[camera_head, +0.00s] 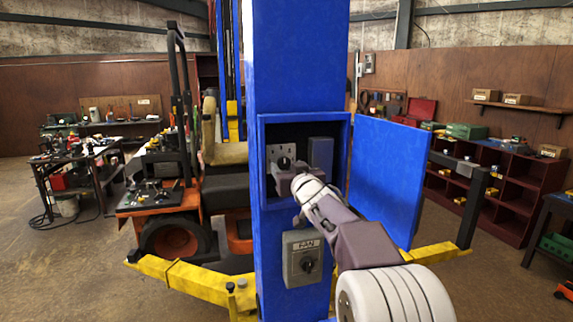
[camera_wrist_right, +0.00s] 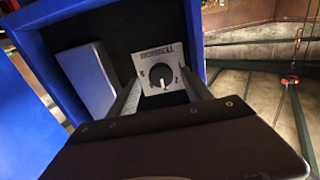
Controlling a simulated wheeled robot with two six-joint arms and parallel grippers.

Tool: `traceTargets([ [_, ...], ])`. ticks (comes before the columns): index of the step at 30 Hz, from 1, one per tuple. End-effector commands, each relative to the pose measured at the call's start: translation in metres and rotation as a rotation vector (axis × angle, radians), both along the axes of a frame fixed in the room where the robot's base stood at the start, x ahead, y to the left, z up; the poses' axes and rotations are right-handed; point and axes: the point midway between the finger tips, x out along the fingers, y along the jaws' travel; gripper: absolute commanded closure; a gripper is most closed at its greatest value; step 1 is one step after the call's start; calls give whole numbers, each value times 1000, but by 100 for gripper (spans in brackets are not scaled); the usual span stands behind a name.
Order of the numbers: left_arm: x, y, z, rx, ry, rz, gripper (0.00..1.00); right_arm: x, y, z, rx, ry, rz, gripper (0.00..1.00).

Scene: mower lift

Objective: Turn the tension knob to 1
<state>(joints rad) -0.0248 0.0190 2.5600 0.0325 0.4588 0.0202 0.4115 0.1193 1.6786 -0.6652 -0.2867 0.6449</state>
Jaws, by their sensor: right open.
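The tension knob (camera_wrist_right: 162,78) is a small dark dial with a pale mark, on a light square plate (camera_wrist_right: 150,64) with small lettering and marks. In the head view the knob (camera_head: 284,162) sits inside the open blue box on the column, partly hidden by my right gripper (camera_head: 285,176). My right gripper also shows in the wrist view (camera_wrist_right: 160,92), open, with one finger on each side of the knob. I cannot tell whether the fingers touch it, nor read the knob's setting. My left gripper is not in view.
The blue box (camera_head: 262,155) has its door (camera_head: 385,185) swung open to the right. A blue block (camera_head: 320,152) is beside the plate inside. A grey switch box (camera_head: 303,245) is mounted below. Yellow lift arms (camera_head: 190,280) run low across the floor, with an orange mower (camera_head: 172,240) behind.

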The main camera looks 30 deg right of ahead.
Motion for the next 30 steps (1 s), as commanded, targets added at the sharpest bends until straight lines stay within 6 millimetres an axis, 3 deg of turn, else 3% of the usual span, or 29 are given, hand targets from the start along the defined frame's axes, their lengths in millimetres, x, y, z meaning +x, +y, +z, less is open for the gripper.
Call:
traceTargets([
  [4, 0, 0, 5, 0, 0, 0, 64, 15, -3, 1, 1, 1, 1, 42],
  [12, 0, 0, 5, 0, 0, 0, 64, 17, -4, 0, 0, 1, 0, 42],
  [18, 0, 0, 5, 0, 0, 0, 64, 17, -4, 0, 0, 1, 0, 98],
  [30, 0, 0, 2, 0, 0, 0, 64, 16, -4, -1, -72, 18, 0, 100],
])
